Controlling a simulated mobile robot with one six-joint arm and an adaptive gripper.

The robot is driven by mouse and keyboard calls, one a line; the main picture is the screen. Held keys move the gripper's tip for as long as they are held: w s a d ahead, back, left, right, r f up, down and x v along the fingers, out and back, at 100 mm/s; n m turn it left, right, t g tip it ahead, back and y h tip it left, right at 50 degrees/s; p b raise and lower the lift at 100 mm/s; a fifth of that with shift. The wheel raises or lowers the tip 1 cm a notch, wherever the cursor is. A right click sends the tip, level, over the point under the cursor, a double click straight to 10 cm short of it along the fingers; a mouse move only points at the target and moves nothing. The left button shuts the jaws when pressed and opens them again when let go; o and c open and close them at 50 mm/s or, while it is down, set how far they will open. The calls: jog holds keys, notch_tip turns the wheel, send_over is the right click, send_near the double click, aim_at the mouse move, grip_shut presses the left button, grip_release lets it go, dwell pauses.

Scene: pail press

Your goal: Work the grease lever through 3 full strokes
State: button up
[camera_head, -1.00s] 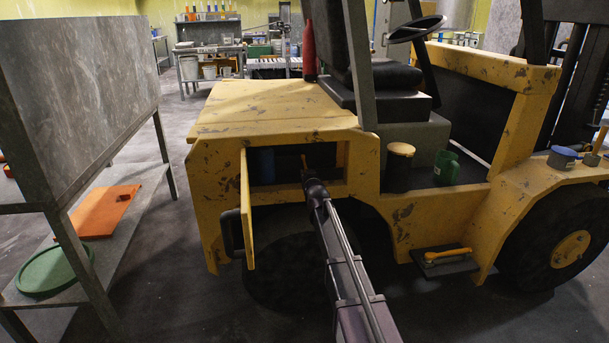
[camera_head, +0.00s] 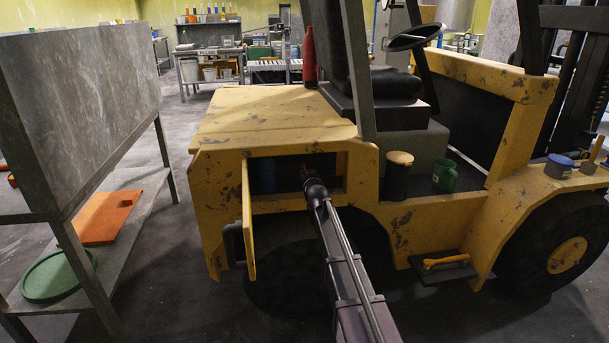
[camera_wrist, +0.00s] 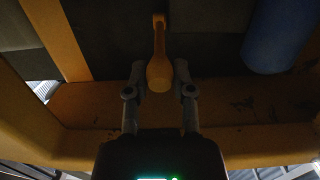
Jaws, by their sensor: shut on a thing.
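The grease lever is orange with a rounded knob. In the wrist view the lever (camera_wrist: 159,38) stands between my fingers, its knob towards me. My gripper (camera_wrist: 157,76) is shut on the lever at the knob, one finger on each side. In the head view my gripper (camera_head: 306,178) reaches into the open side compartment of the yellow forklift (camera_head: 222,190). Only a small, dark orange bit of the lever shows there, and its base is hard to make out.
The compartment's door (camera_head: 248,222) stands open left of my arm. A blue cylinder (camera_wrist: 283,36) is inside, to the right of the lever in the wrist view. A grey shelf (camera_head: 80,60) stands left.

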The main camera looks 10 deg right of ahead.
grip_shut()
grip_release()
jog(key=shift+w+r+p, duration=0.2)
jog(key=shift+r+p, duration=0.5)
jog(key=shift+w+r+p, duration=0.2)
jog(key=shift+r+p, duration=0.45)
jog(key=shift+r, duration=0.05)
grip_shut()
jog(key=o, duration=1)
grip_release()
